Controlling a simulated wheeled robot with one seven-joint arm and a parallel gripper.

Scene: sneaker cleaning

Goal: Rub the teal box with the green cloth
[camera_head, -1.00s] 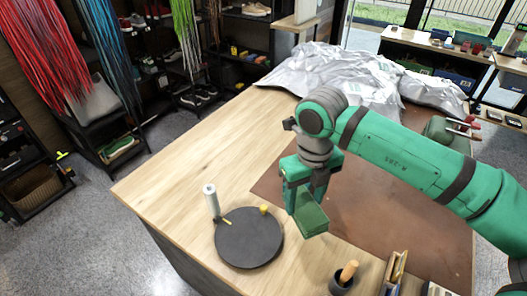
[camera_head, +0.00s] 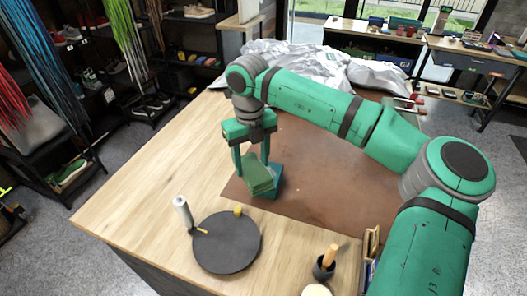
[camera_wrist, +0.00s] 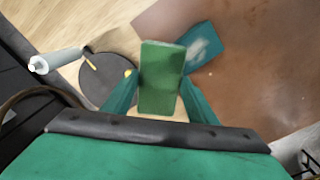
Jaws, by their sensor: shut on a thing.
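My gripper (camera_head: 252,166) is shut on the green cloth (camera_head: 257,176), a folded dark green block-like pad. The cloth hangs between the two teal fingers and also shows in the wrist view (camera_wrist: 161,77). The teal box (camera_head: 275,182) is on the brown mat right beside and partly behind the cloth. In the wrist view the teal box (camera_wrist: 202,45) shows at the cloth's upper right, with a pale whitish smudge on its face. The cloth hides part of the box. I cannot tell whether they touch.
The brown mat (camera_head: 325,185) covers much of the wooden table (camera_head: 140,185). A round black disc (camera_head: 227,243) with a white tube (camera_head: 182,213) beside it is at front left. A dark cup with a wooden handle (camera_head: 328,256) is at front right. Crumpled silvery sheeting (camera_head: 300,62) lies at the back.

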